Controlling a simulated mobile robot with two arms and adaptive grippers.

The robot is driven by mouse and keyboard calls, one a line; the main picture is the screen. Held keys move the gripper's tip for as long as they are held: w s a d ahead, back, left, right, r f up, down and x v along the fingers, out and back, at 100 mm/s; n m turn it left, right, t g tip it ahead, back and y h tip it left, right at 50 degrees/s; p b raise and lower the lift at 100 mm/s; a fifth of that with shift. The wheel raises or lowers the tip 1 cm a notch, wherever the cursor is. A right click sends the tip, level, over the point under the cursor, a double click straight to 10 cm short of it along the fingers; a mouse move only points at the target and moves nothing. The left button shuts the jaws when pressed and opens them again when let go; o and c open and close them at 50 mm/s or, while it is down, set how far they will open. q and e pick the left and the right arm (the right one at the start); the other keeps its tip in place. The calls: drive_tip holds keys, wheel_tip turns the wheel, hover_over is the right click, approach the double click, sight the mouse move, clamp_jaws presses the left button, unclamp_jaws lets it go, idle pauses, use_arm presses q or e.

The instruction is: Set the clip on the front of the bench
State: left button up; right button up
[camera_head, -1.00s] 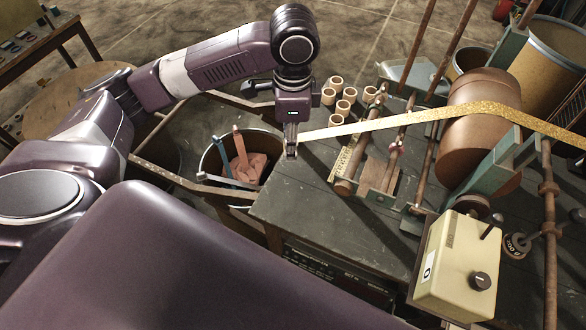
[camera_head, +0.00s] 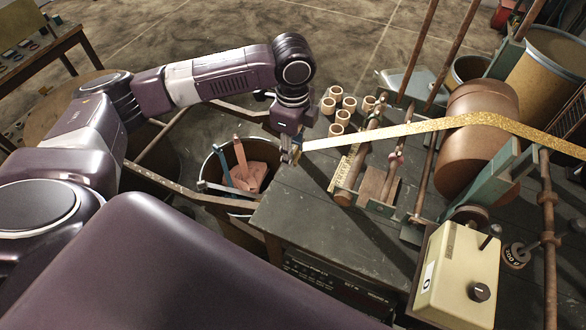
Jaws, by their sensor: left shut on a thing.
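A gold tape (camera_head: 400,130) runs taut from the large brown roll (camera_head: 478,145) leftward to my left gripper (camera_head: 293,155). My left gripper is over the bench's left edge, fingers pointing down, shut at the tape's pale free end. The fingertips are too small to show whether the clip is between them; I cannot pick it out elsewhere. The dark bench (camera_head: 330,222) has free top below and right of the gripper. My right gripper is not in view.
A bin (camera_head: 210,165) with pinkish contents stands left of the bench. Several small tan cores (camera_head: 336,92) stand at the back. Rollers (camera_head: 365,150) and a cream control box (camera_head: 458,278) occupy the bench's middle and right.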

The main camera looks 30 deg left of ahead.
sight(293, 179)
use_arm(q)
wheel_tip(293, 179, down, 9)
drive_tip(key=shift+r+p, duration=0.2)
drive_tip(key=shift+p, duration=0.15)
drive_tip(key=shift+f, duration=0.1)
drive_tip(key=o, duration=0.9)
wheel_tip(293, 179, up, 12)
drive_tip(key=shift+s+r+b, duration=0.1)
drive_tip(key=shift+r+b, duration=0.05)
drive_tip(key=shift+b, duration=0.75)
drive_tip(key=shift+d, duration=0.1)
